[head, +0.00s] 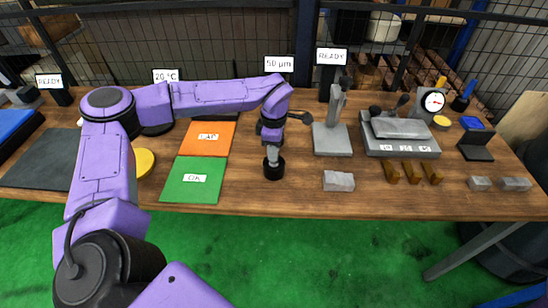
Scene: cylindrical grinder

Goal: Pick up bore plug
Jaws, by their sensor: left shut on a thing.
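My left arm reaches over the bench from the left, and its gripper (271,146) points down near the middle of the table. It is shut on the bore plug (272,158), a small grey metal piece. The bore plug is upright over a short black round base (274,170). I cannot tell whether the base is part of the plug or a separate holder, or whether there is a gap to the table. The fingers are small and partly hidden by the wrist. My right gripper is not in view.
A green OK mat (193,190) and an orange LAP mat (208,139) lie left of the gripper. Right of it are a grey block (338,181), a stand on a grey base (332,140) and a grey fixture (400,147). The wooden table (300,196) is bare around the front middle.

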